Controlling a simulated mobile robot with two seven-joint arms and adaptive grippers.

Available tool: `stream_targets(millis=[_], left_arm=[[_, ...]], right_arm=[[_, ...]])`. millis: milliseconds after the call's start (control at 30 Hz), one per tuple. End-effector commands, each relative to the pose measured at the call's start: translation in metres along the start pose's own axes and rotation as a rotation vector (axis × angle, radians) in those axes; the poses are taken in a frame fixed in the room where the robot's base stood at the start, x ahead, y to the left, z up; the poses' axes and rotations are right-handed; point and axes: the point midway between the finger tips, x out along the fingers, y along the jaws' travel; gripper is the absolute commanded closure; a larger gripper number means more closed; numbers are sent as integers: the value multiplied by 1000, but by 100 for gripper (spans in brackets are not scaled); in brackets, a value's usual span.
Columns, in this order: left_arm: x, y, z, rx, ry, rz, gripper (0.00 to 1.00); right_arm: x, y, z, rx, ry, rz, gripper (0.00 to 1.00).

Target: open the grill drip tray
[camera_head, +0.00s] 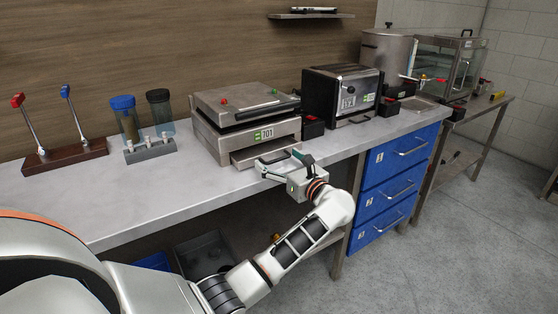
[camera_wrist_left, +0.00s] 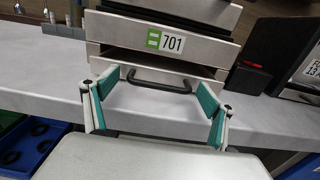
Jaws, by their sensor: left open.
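The steel grill (camera_head: 245,128), labelled 701 (camera_wrist_left: 172,43), stands on the counter. Its drip tray (camera_head: 250,157) is the low drawer at the bottom front; it appears to stand slightly forward of the housing, but how far I cannot tell. The left wrist view shows the tray's pale front (camera_wrist_left: 158,108) and its dark bar handle (camera_wrist_left: 160,86). My left gripper (camera_head: 283,164) is at the tray front. Its teal-padded fingers are open, one on each side of the handle (camera_wrist_left: 157,90); I see no clear contact. My right gripper is not in view.
A black toaster-like machine (camera_head: 342,94) and a small dark box (camera_head: 313,127) stand right of the grill. Jars and a lever stand (camera_head: 66,155) are to the left. Blue drawers (camera_head: 396,170) are under the counter (camera_head: 120,200). The counter left of the grill has free room.

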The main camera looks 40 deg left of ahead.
Motion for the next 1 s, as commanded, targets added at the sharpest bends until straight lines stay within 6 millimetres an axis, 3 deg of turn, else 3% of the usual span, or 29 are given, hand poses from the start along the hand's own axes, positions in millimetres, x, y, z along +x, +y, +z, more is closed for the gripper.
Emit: stream_targets(millis=[167,367,400,567,800,1000], left_arm=[[0,0,0,0,0,0,16],[0,0,0,0,0,0,68],[0,0,0,0,0,0,70],[-10,-1,-2,-2,4,-3,70],[-48,-1,-3,-1,4,-2,70],[-57,0,0,-1,-1,0,70]], right_arm=[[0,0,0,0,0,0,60],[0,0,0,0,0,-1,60],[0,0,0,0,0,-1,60],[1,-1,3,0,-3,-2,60],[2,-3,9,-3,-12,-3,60],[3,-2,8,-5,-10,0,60]])
